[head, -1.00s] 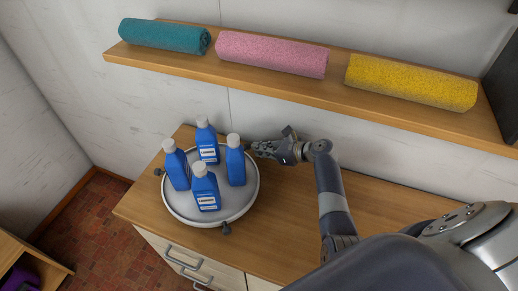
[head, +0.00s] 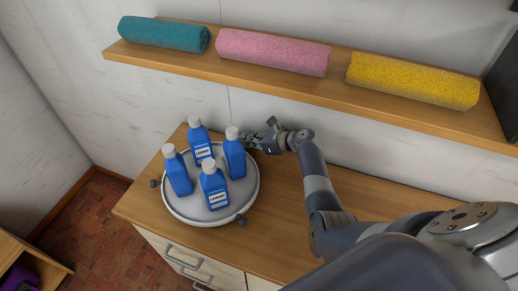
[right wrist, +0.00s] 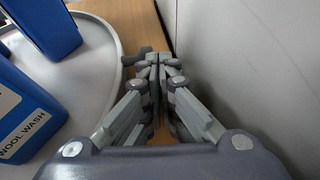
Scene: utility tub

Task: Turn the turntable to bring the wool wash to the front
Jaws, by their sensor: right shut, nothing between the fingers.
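The round grey-white turntable (head: 190,213) stands on the wooden counter with several blue, white-capped bottles upright on it. The wool wash (right wrist: 22,115) shows its readable label at the lower left of the right wrist view. It appears to be the right-hand bottle (head: 235,158) in the head view, its label out of sight there. My right gripper (head: 246,141) is shut and empty at the turntable's back right edge. In the right wrist view its fingertips (right wrist: 158,64) are beside a dark rim knob (right wrist: 133,56); I cannot tell whether they touch. My left gripper is not in view.
More rim knobs show at the left (head: 154,183) and front right (head: 242,220). A wall stands close behind my right gripper. A shelf (head: 290,78) with teal, pink and yellow rolled towels hangs above. The counter (head: 285,215) is bare right of the turntable.

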